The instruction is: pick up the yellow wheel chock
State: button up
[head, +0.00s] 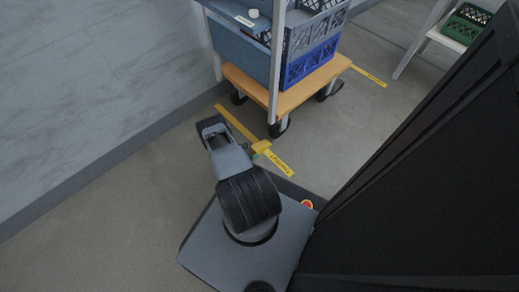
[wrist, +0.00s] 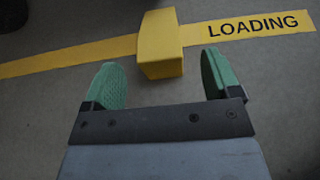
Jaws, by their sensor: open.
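The yellow wheel chock (wrist: 160,45) lies on the floor across the yellow tape line in the wrist view, just left of the word LOADING. It also shows in the head view (head: 261,147), partly beside my arm. My gripper (wrist: 162,75) is open and empty, with its green fingertips apart. The chock is ahead of the gap between the fingertips, with its near end close to the gap. I cannot tell the height of the fingers above the floor. In the head view the fingers are mostly hidden by my arm.
A grey wall (head: 80,90) runs along the left. A green crate (head: 465,25) stands at the back right.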

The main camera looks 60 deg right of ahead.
aim_at(254, 148)
jog(key=b+x, duration=0.2)
jog(key=x, duration=0.2)
jog(key=shift+w+d+f, duration=0.1)
jog(key=shift+f, duration=0.05)
jog(key=shift+d+f, duration=0.1)
jog(key=shift+d, duration=0.35)
jog(key=shift+c, duration=0.2)
jog(key=c, duration=1)
jog(key=shift+c, duration=0.5)
